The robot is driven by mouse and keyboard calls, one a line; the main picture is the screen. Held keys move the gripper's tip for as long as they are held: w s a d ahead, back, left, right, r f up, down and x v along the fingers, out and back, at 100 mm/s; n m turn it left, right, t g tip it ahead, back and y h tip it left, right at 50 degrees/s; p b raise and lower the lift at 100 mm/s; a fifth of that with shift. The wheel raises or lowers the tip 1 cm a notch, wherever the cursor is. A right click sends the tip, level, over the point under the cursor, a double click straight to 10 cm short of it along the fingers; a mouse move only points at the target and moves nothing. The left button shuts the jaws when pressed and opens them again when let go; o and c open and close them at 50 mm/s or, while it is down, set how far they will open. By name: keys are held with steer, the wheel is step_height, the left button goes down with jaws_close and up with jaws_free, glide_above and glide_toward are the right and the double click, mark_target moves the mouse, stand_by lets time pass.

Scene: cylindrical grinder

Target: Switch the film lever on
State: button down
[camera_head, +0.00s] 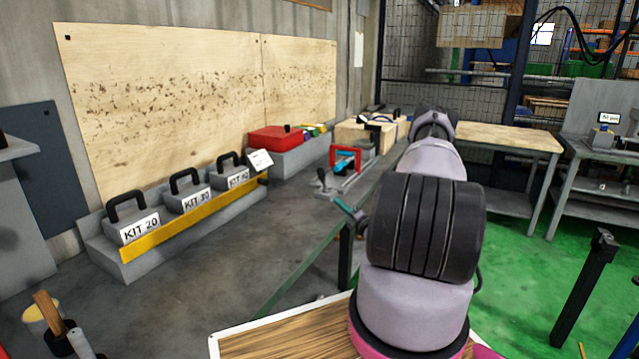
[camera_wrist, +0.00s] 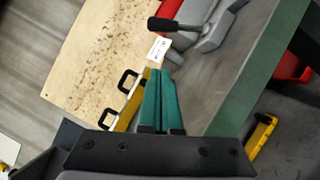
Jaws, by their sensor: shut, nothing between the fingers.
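A lever with a black grip (camera_wrist: 172,24) sits on a grey bracket at the top of the wrist view, on the edge of a grey bench top. In the head view a small dark lever (camera_head: 321,177) stands at the near end of that bench, probably the same one. My gripper (camera_wrist: 158,76) has teal fingers shut together with nothing between them. Its fingertips point toward the lever's side and are apart from it.
A red and blue fixture (camera_head: 345,160) stands on the bench behind the lever. Several kit boxes (camera_head: 140,229) rest on a low grey stand with a yellow strip at left. A white card (camera_wrist: 158,48) shows near my fingertips. The floor between is clear.

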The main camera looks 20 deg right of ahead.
stand_by(0.3)
glide_toward(321, 177)
steer(key=w+a, duration=0.3)
steer(key=a, duration=0.1)
steer(key=shift+w+a+f, duration=0.1)
steer(key=shift+f, duration=0.25)
steer(key=w, duration=0.1)
steer(key=w+d+r, duration=0.1)
steer(key=w+d, duration=0.1)
steer(key=shift+r, duration=0.3)
steer(key=shift+w+d+r+m, duration=0.2)
steer(key=shift+d+r+m, duration=0.1)
steer(key=shift+m, duration=0.2)
steer(key=w+d+r+m+g+h, duration=0.1)
steer(key=w+d+r+m+g, duration=0.1)
steer(key=w+d+m, duration=0.3)
steer(key=shift+d+r+m+g, duration=0.25)
steer(key=shift+d+m+g, duration=0.35)
steer(key=shift+d, duration=0.1)
steer(key=shift+w+d, duration=0.1)
